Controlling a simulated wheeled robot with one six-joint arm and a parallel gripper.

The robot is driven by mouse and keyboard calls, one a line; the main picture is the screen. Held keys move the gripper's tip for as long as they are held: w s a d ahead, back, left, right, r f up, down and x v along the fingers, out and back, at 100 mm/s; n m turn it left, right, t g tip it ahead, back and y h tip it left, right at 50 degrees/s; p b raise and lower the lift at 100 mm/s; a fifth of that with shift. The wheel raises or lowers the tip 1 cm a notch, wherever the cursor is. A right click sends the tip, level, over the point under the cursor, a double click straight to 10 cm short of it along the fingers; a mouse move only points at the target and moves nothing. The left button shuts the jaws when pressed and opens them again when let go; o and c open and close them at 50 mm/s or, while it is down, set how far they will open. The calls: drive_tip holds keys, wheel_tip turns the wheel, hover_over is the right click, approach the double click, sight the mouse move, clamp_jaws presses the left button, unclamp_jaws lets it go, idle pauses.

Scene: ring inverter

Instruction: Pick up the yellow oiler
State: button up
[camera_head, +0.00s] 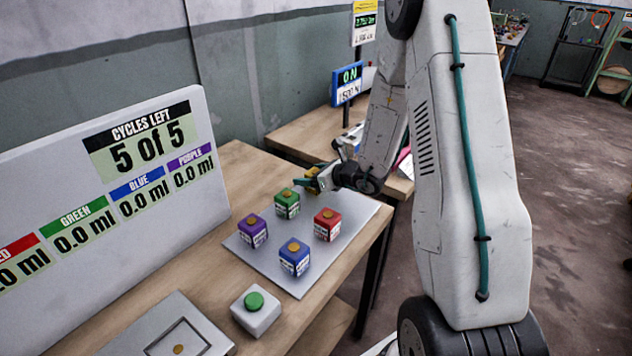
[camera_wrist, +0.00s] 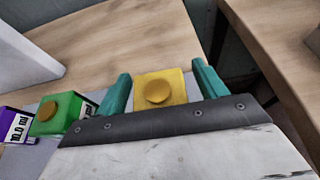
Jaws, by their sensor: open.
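The yellow oiler (camera_wrist: 176,80) is a small box with a round gold button on top. In the wrist view it sits between the two teal fingers of my gripper (camera_wrist: 161,70), which is open, with one finger on each side. Its lower part is hidden by the gripper's dark bar. In the head view my gripper (camera_head: 308,180) is at the back of the grey plate, low over it, and a small yellow patch (camera_head: 314,171) shows at its fingers. Whether the fingers touch the oiler, I cannot tell.
Green (camera_head: 287,205), red (camera_head: 327,226), purple (camera_head: 252,232) and blue (camera_head: 295,259) oilers stand on the grey plate (camera_head: 300,288). A white box with a green button (camera_head: 255,310) stands in front. A large display panel (camera_head: 100,240) stands left. Another table (camera_head: 310,138) is behind.

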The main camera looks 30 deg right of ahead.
drive_tip(key=c, duration=1.1)
drive_tip(key=shift+r, duration=0.15)
